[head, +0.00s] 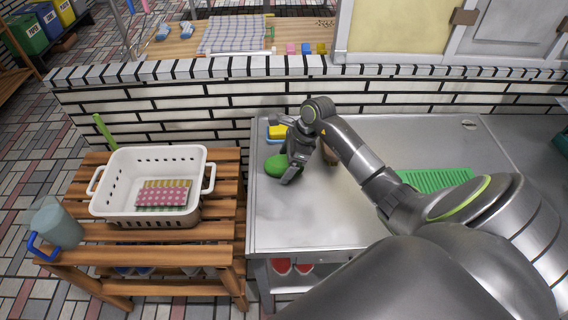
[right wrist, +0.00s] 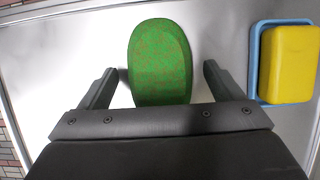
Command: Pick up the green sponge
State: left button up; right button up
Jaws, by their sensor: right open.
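The green sponge (right wrist: 160,58) is oval and lies flat on the metal counter. In the right wrist view it sits between the two fingers of my right gripper (right wrist: 160,85), which is open with a gap on both sides. In the head view the sponge (head: 277,165) shows partly beside my right gripper (head: 290,176), which hides some of it. My left gripper is in neither view.
A yellow sponge (right wrist: 293,62) lies in a blue tray (right wrist: 254,60) to the right in the wrist view. A green ribbed mat (head: 440,179) lies on the counter (head: 310,225). A white basket (head: 120,205) with folded cloths stands on the wooden rack at left.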

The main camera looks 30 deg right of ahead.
jog(key=shift+f, duration=0.1)
jog(key=shift+c, duration=0.4)
jog(key=c, duration=1)
notch_tip(320, 180, up, 10)
jog(key=shift+r+b, duration=0.1)
jog(key=shift+b, duration=0.65)
